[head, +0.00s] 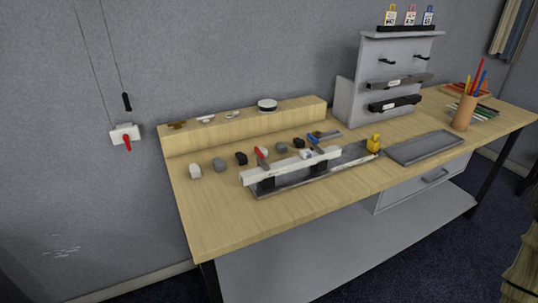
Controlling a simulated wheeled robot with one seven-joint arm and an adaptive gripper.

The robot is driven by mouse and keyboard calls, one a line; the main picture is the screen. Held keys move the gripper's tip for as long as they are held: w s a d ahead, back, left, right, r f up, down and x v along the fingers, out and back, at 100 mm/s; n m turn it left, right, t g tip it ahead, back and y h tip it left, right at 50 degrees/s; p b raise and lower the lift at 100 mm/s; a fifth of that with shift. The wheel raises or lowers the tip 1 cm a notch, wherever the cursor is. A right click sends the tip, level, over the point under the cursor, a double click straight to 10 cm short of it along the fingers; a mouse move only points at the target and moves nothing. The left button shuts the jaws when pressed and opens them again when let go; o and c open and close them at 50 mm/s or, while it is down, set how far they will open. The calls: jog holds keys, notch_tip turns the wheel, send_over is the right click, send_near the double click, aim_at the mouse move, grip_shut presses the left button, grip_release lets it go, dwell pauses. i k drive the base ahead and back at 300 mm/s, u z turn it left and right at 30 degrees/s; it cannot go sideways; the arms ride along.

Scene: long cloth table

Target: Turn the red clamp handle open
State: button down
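A long white bar (290,167) lies along a grey metal rail fixture (320,176) on the wooden table. A red clamp handle (261,155) stands tilted at the bar's left part. A blue handle (314,138) stands at its right part. The red handle's base is small and partly hidden by the bar, and I cannot tell whether it is open or closed. My gripper is not in view.
Several small grey, black and white blocks (219,164) lie behind the bar. A yellow piece (375,142) is at the rail's right end, by a grey tray (425,147). A wall box (125,134) has another red lever. The table's front left is clear.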

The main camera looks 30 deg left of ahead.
aim_at(260, 157)
jog(key=u, duration=2.3)
jog(key=k, duration=0.75)
jog(key=z, duration=1)
jog(key=i, duration=0.5)
